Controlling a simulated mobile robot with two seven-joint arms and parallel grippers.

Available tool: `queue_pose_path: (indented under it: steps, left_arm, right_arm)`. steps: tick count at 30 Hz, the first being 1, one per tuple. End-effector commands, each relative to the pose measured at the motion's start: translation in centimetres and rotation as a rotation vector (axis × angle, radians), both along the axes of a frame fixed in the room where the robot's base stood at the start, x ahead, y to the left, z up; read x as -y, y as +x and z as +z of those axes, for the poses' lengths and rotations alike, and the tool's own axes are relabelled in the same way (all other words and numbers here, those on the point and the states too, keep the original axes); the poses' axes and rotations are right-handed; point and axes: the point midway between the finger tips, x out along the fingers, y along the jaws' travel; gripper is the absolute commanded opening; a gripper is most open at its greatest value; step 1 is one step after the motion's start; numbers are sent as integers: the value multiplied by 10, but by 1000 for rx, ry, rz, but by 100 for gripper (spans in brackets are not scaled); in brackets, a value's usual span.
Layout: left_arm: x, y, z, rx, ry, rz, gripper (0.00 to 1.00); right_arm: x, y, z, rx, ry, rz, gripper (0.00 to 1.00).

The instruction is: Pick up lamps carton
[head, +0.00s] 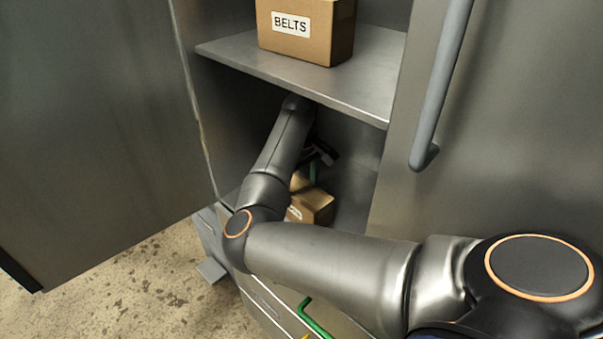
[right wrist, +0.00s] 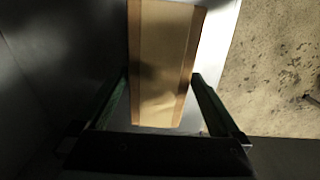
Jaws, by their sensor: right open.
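A small brown carton (head: 318,205) stands in the lower compartment of the cabinet, partly hidden behind my right arm. Its white label is mostly covered, so I cannot read it as lamps. My right gripper (head: 314,172) is just above and behind this carton in the head view. In the right wrist view the open fingers (right wrist: 161,78) point at a brown carton face (right wrist: 166,45), one finger on each side. I cannot tell whether they touch it. My left gripper is out of view.
A carton labelled BELTS (head: 305,30) stands on the shelf (head: 290,75) above my right forearm. An open door (head: 95,110) is at the left, and a panel with a grey handle (head: 438,100) at the right. A green handle (head: 315,320) shows below. Speckled floor (head: 130,270) lies at lower left.

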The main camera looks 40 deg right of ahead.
Motion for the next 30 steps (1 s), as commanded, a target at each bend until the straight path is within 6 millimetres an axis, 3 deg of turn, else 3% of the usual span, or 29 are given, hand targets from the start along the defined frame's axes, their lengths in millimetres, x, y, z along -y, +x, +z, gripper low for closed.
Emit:
queue_pose_path:
  steps: [7, 17, 30]
  left_arm:
    - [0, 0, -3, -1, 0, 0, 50]
    - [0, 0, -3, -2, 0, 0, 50]
    - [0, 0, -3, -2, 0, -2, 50]
  right_arm:
    - [0, -5, -37, -2, 1, -1, 100]
    - [0, -5, -43, 0, -1, -2, 99]
    - [0, -5, -43, 0, -1, -2, 49]
